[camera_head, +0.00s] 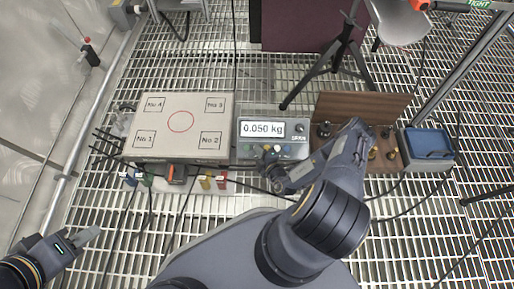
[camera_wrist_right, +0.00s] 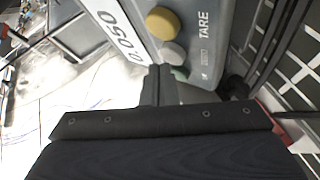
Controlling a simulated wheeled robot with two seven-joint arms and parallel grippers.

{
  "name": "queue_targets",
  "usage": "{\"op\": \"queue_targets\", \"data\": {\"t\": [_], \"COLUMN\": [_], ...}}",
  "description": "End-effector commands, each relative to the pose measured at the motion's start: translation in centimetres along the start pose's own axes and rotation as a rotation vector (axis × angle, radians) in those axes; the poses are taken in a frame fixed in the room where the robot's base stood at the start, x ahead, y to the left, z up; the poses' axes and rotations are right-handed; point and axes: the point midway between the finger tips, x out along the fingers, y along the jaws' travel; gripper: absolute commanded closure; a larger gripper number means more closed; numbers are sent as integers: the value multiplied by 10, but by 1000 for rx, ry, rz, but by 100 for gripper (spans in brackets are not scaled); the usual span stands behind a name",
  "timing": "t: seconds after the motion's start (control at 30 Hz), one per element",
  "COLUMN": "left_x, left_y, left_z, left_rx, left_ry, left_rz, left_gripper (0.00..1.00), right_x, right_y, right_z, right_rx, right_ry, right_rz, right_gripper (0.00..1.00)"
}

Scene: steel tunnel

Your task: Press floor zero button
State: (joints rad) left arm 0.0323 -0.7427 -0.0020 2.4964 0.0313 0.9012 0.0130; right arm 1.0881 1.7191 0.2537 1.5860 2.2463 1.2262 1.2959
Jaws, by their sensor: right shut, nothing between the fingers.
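A grey scale (camera_head: 273,127) stands at the middle of the head view, its display (camera_head: 262,129) reading 0.050 kg. A row of small buttons lies along its front edge, partly hidden by my right gripper (camera_head: 270,160). My left gripper (camera_head: 84,238) is empty at the lower left, away from the scale.
A white board (camera_head: 180,121) with numbered squares and a red circle lies left of the scale. A wooden box (camera_head: 362,107) with brass weights and a blue case (camera_head: 428,143) stand to the right. A black tripod (camera_head: 338,50) stands behind. Cables cross the grated floor in front.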

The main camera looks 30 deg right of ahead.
Motion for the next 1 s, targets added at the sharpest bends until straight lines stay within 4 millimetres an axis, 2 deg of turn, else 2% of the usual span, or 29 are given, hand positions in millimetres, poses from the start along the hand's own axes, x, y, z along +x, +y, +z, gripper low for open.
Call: {"op": "queue_targets", "data": {"t": [1.0], "left_x": [7], "left_y": [-3], "left_z": [4], "left_rx": [0], "left_ry": [0], "left_rz": [0], "left_gripper": [64], "right_x": [6], "right_y": [-4], "right_z": [5], "right_rx": [-1], "right_ry": [-1], "right_rz": [1], "right_gripper": [100]}}
